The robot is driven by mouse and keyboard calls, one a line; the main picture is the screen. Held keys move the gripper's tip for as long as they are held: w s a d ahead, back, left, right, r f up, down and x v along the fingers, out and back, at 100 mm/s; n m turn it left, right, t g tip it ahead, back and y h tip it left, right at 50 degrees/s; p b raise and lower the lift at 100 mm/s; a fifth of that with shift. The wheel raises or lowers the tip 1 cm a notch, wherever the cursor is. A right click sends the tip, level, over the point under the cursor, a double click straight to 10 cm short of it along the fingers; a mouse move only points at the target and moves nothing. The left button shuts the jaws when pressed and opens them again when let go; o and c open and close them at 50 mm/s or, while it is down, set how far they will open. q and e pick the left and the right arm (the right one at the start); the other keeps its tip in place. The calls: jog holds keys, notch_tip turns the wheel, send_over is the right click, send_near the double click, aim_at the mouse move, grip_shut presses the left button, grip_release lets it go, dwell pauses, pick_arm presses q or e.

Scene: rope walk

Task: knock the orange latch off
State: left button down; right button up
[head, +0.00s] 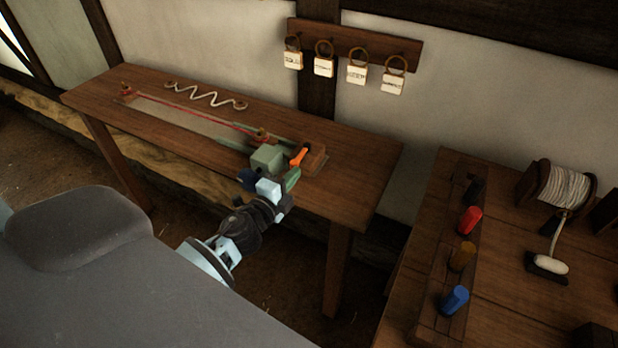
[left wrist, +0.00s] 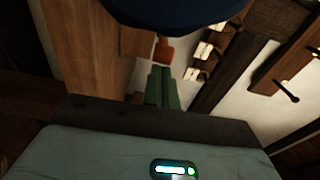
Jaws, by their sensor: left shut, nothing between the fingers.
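The orange latch (head: 299,157) sits at the right end of a long wooden device on the narrow bench (head: 350,185). A red line (head: 195,113) runs along the device to its left. A grey-green block (head: 267,159) stands just left of the latch. My left gripper (head: 292,178) is shut and empty, with its green fingers close below and in front of the latch. Whether they touch it I cannot tell. In the left wrist view the shut green fingers (left wrist: 165,88) point toward an orange-red piece (left wrist: 163,50), possibly the latch. My right gripper is not in view.
A wavy pale rope piece (head: 207,96) lies at the bench's back. Labelled padlock-shaped tags (head: 324,66) hang on a wall rack. A second table at right holds coloured pegs (head: 469,220) and a rope spool (head: 566,187). The bench's right end is clear.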

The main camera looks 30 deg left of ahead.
pick_arm(q)
jog(key=shift+s+a, duration=0.1)
jog(key=shift+a, duration=0.8)
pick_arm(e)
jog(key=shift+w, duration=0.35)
pick_arm(q)
jog(key=shift+s, duration=0.1)
